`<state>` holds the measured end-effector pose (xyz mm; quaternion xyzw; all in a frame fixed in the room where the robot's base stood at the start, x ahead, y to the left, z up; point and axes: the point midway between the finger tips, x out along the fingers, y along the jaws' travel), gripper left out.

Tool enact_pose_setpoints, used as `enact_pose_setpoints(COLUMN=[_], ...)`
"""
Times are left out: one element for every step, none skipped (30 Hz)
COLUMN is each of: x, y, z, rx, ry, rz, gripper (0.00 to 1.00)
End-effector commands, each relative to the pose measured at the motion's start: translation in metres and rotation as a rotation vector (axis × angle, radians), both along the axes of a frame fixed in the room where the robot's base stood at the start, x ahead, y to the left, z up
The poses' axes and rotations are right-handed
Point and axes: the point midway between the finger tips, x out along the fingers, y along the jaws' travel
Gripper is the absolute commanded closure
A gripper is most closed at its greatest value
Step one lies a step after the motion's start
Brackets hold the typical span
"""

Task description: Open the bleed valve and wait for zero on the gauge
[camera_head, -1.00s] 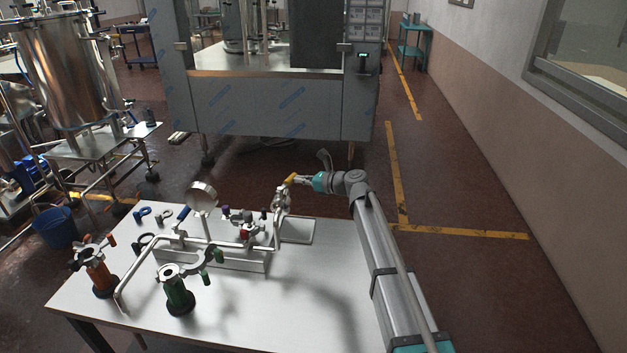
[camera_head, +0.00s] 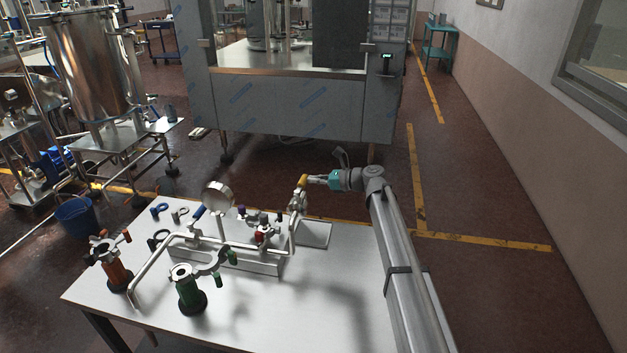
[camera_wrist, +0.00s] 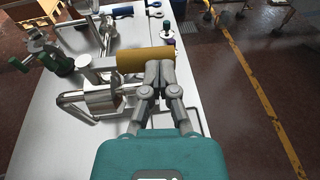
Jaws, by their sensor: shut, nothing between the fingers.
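The bleed valve is a silver fitting (camera_head: 297,202) with a yellow handle (camera_head: 302,181), at the right end of the pipe assembly on the white table. The handle also shows large in the wrist view (camera_wrist: 143,60), lying across the picture. My gripper (camera_head: 313,180) is at the handle from the right. In the wrist view its fingertips (camera_wrist: 153,76) are shut, with nothing between them, against or just before the handle's near side; contact cannot be told. The round gauge (camera_head: 218,195) stands on the pipe to the left; its reading is too small to make out.
A green-handled valve stand (camera_head: 190,289) and an orange one (camera_head: 114,270) stand on the table's left side. A shallow tray (camera_head: 314,235) lies beside the bleed valve. Blue and grey clamps lie behind the pipe. The table's (camera_head: 300,318) front right is clear.

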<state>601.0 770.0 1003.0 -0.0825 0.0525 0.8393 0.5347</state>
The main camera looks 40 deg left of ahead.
Motion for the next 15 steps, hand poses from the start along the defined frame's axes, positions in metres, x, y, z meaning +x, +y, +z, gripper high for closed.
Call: enact_pose_setpoints(x=[-0.0027, -0.0037, -0.0049, -0.0055, -0.0061, -0.0068, -0.0072, -0.0077, -0.0082, -0.0087, -0.009, -0.0094, -0.0097, -0.0098, -0.0098], y=[0.0023, 0.003, 0.0038, 0.0042, 0.0045, 0.005, 0.0053, 0.0055, 0.0058, 0.006, 0.0062, 0.0064, 0.0066, 0.0066, 0.0066], z=[-0.0001, -0.0001, -0.0002, -0.0002, -0.0002, -0.0001, -0.0002, -0.0002, -0.0002, -0.0002, -0.0001, -0.0002, -0.0002, -0.0002, -0.0001], rx=[0.0, 0.0, 0.0, 0.0, -0.001, -0.001, -0.001, -0.001, -0.001, -0.001, -0.001, -0.001, 0.0, 0.0, 0.0], ry=[0.0, 0.0, 0.0, 0.0, 0.0, -0.001, -0.001, 0.0, 0.0, 0.0, 0.0, 0.0, 0.001, 0.001, 0.001], rz=[0.004, 0.005, 0.006, 0.007, 0.008, 0.009, 0.009, 0.01, 0.011, 0.011, 0.012, 0.012, 0.013, 0.013, 0.013], gripper=[1.0, 1.0, 1.0, 1.0, 1.0, 1.0, 1.0, 1.0, 1.0, 1.0, 1.0, 1.0, 1.0, 1.0, 1.0])
